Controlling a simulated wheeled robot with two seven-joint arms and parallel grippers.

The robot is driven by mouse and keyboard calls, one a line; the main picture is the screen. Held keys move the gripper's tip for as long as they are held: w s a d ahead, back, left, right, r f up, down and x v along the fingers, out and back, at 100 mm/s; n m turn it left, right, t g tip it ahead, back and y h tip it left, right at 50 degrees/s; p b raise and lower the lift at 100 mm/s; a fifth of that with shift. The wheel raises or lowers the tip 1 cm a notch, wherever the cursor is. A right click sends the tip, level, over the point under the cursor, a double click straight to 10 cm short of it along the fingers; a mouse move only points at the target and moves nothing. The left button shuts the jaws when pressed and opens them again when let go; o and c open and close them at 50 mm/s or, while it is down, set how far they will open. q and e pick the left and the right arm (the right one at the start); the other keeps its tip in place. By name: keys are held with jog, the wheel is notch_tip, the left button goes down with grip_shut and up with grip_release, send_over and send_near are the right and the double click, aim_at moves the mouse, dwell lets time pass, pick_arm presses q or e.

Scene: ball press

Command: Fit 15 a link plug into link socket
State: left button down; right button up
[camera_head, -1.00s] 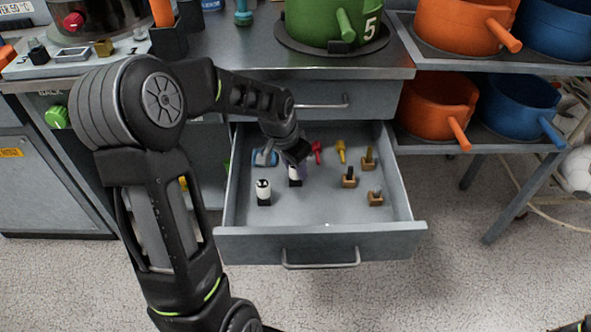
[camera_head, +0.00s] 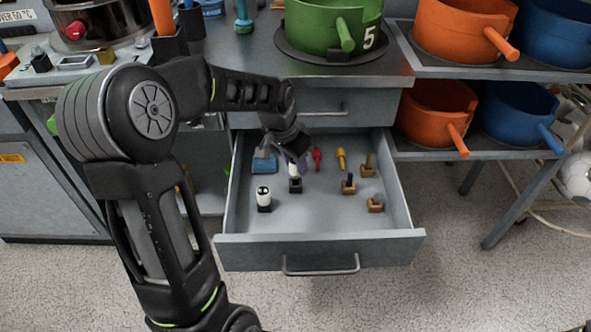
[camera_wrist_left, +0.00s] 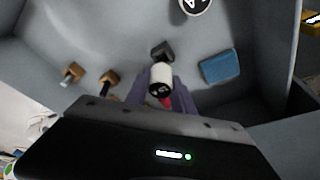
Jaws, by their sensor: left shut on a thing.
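My left gripper (camera_head: 296,158) reaches down into the open drawer and is shut on a white plug (camera_head: 293,170) with a black numbered end. In the left wrist view, the purple fingers (camera_wrist_left: 162,98) grip both sides of this plug (camera_wrist_left: 161,76). A small dark socket block (camera_head: 295,186) sits on the drawer floor just in front of and below the plug. The block also shows at the plug's far end in the left wrist view (camera_wrist_left: 162,50). The plug looks apart from the block, with the gap unclear. My right gripper is not in view.
Another white-and-black plug (camera_head: 264,195) stands at the drawer's left. A blue block (camera_head: 264,164), red piece (camera_head: 317,160), yellow piece (camera_head: 341,158) and brown blocks (camera_head: 376,205) lie around.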

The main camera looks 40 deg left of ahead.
pick_arm(q)
notch_tip(320, 180, up, 6)
jog(key=shift+p, duration=0.45)
jog(key=w+d+r+n+p, duration=0.1)
jog(key=w+d+r+p, duration=0.3)
jog(key=d+r+p, duration=1.1)
jog(key=shift+d+n, duration=0.3)
jog(key=shift+d, duration=0.85)
